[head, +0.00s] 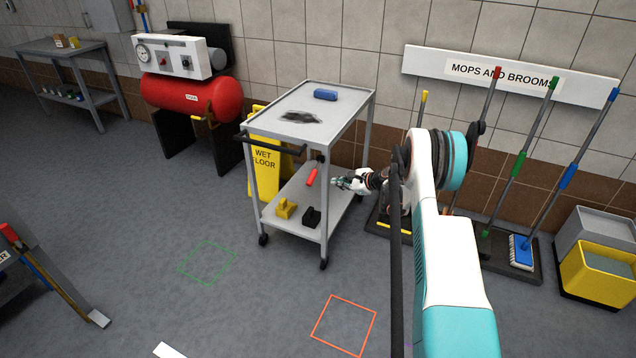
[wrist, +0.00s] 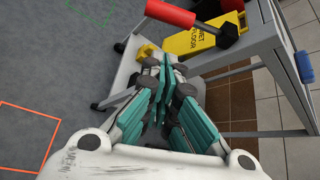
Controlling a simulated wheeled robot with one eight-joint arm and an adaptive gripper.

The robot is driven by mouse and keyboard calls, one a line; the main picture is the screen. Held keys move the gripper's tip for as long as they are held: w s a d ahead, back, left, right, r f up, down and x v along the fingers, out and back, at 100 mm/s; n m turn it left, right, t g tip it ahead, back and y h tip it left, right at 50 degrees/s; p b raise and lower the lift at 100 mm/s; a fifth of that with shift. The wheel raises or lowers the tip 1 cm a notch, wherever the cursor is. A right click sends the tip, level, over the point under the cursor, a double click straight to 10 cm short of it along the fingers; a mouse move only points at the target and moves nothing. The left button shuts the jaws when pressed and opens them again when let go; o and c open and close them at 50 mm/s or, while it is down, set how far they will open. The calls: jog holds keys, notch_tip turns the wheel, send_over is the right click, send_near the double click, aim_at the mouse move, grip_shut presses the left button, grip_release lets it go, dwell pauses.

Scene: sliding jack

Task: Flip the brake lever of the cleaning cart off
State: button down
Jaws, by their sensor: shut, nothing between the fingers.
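The cleaning cart (head: 345,104) is a grey two-shelf trolley in the middle of the head view. Its brake lever (head: 311,177) has a red grip that slants down and left from a dark pivot below the top shelf. In the wrist view the red lever (wrist: 170,12) is at the top edge, partly cut off, with a black knob at its right. My gripper (head: 338,183) is shut and empty just right of the lever, between the shelves. In the wrist view my gripper's fingers (wrist: 163,64) are together, apart from the lever.
A yellow wet-floor sign (head: 265,170) stands behind the cart. Yellow (head: 286,208) and black (head: 312,216) objects sit on the lower shelf. Green (head: 207,262) and orange (head: 344,325) squares mark open floor in front. Mops and brooms stand along the right wall.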

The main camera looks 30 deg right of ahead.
aim_at(315, 171)
jog(key=f, duration=0.1)
jog(key=d+f+m, duration=0.1)
jog(key=f, duration=0.1)
jog(key=shift+s, duration=0.1)
jog(key=b+x, duration=0.4)
jog(key=x, duration=0.6)
jog(key=r, duration=0.1)
jog(key=a+r, duration=0.2)
jog(key=r, duration=0.1)
jog(key=shift+s, duration=0.1)
